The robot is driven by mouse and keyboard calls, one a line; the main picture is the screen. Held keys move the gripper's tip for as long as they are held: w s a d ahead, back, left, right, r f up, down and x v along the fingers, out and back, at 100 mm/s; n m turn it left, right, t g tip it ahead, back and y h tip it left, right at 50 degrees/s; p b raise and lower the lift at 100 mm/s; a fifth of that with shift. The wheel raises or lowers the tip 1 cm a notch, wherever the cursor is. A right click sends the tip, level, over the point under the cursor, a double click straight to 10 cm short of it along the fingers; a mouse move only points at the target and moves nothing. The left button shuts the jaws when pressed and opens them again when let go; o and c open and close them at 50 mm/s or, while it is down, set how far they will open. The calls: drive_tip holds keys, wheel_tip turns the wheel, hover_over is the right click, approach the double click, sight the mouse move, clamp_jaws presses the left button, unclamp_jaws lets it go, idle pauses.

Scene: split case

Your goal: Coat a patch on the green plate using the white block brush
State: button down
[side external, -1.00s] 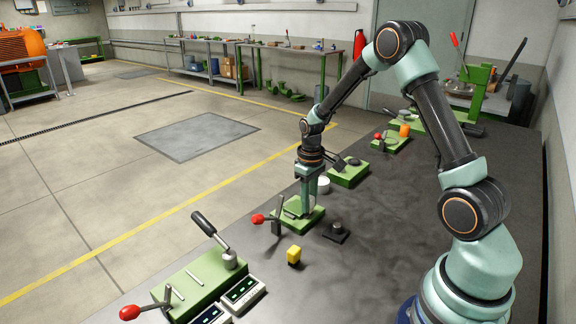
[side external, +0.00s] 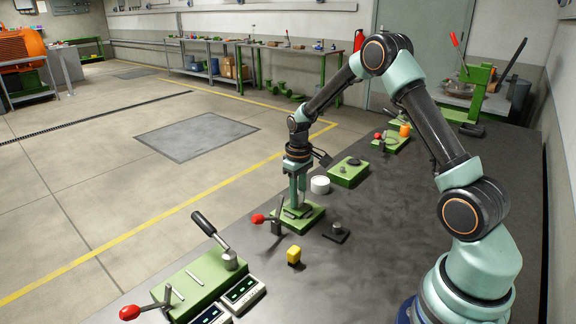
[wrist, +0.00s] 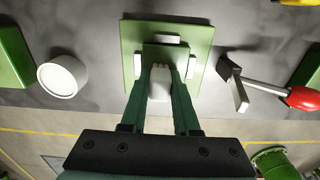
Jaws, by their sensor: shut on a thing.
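The green plate (side external: 316,220) lies on the dark bench in the side view. It also shows in the wrist view (wrist: 205,36), with small white pieces around a raised darker green middle. My gripper (side external: 298,205) is over this plate, pointing down. In the wrist view its two green fingers are shut on the white block brush (wrist: 159,88), one on each side. The brush's pale tip is over the plate's middle. I cannot tell whether it touches the surface. In the side view the brush is mostly hidden by the fingers.
A white round pot (side external: 320,185) stands behind the plate. A red-knobbed lever (side external: 258,219) stands close to its left. Another green block (side external: 347,174) is farther back.

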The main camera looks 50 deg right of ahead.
sight(306, 214)
drive_tip(key=shift+s, duration=2)
drive_tip(key=shift+a, duration=0.4)
drive_tip(key=shift+w+a, duration=0.15)
drive_tip(key=shift+a, duration=0.1)
drive_tip(key=shift+w, duration=3.1)
drive_tip(key=shift+s, duration=3.25)
wheel_tip(306, 214, up, 8)
drive_tip(key=shift+d, duration=0.15)
